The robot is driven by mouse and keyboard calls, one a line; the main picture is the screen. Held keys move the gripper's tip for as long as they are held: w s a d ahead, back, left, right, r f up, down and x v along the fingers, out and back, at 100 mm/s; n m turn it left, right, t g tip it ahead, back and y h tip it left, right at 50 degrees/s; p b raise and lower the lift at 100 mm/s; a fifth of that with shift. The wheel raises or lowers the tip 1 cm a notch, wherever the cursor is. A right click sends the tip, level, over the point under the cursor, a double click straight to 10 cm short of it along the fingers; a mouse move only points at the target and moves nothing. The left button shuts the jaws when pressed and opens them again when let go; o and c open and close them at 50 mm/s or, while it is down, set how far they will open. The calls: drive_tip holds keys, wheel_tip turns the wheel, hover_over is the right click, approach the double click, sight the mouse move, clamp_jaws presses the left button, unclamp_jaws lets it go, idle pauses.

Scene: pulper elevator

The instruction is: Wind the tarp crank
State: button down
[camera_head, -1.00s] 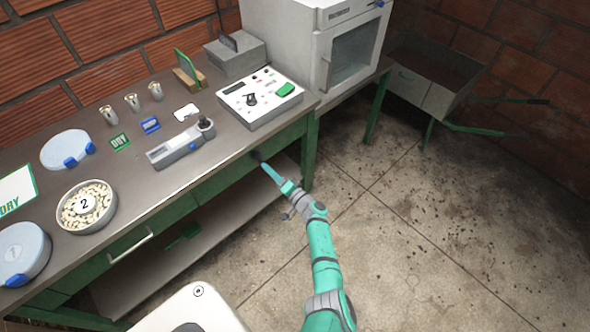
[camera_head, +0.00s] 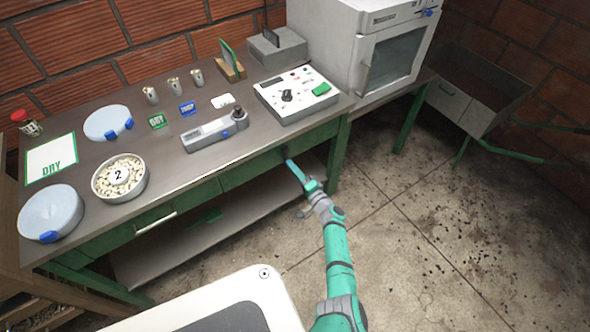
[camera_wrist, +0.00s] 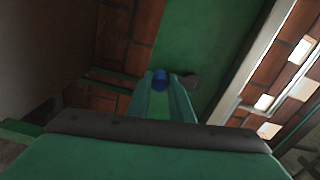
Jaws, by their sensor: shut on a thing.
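My gripper (camera_head: 291,165) reaches to the front face of the green-framed bench, below the tabletop edge. In the wrist view, its two teal fingers (camera_wrist: 163,95) run up to a small blue knob-like piece (camera_wrist: 160,78) and are closed on it. A dark grey rounded part (camera_wrist: 190,82) sits just right of the fingertips against a green panel (camera_wrist: 215,45). In the head view the held piece is too small and covered to make out. I cannot tell whether it belongs to the tarp crank, and no other crank is recognizable.
The bench (camera_head: 165,185) carries a control box (camera_head: 300,95), a grey handheld meter (camera_head: 212,133), a bowl of beans (camera_head: 121,178) and pale lidded discs. A white oven (camera_head: 375,45) stands behind at right.

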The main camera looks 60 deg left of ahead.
drive_tip(key=c, duration=1.6)
unclamp_jaws()
drive_tip(key=shift+s, duration=0.15)
drive_tip(key=shift+w+d, duration=0.25)
drive_tip(key=shift+d, duration=1.5)
drive_tip(key=shift+w+d, duration=0.3)
drive_tip(key=shift+d, duration=1.5)
drive_tip(key=shift+w+d, duration=0.25)
drive_tip(key=shift+d, duration=1.5)
